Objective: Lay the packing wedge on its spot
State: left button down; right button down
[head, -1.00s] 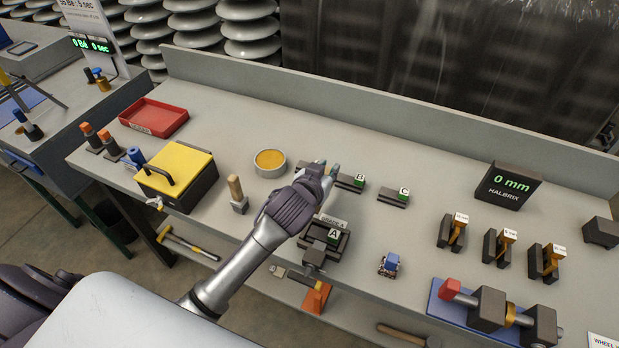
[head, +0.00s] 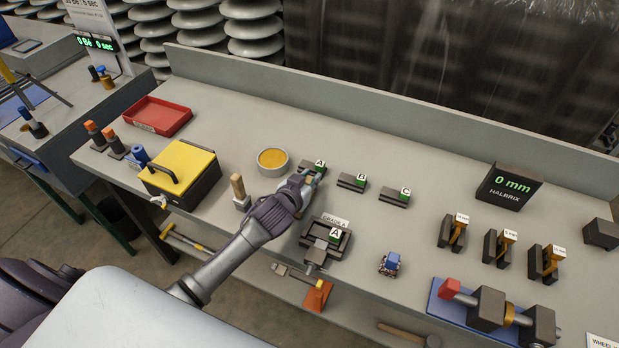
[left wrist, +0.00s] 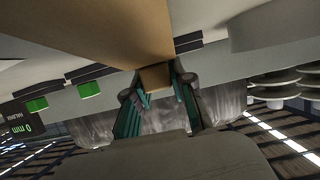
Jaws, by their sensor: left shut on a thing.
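My left gripper (head: 308,180) is low over the bench, just in front of the dark block tagged A (head: 319,163). It is shut on a tan tapered piece (left wrist: 154,77), which looks like the packing wedge and shows between the fingers in the left wrist view. In the head view the hand hides the piece, and I cannot tell whether it touches the bench. I cannot tell which place is the wedge's spot. My right gripper is not in view.
A round tin (head: 272,161) and a wooden-handled tool (head: 239,192) stand left of the hand. A yellow-lidded box (head: 180,168) and red tray (head: 158,116) are further left.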

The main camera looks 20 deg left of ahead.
pick_arm(q)
jog(key=shift+f, duration=0.2)
jog(key=c, duration=1)
grip_release()
jog(key=shift+r, duration=0.1)
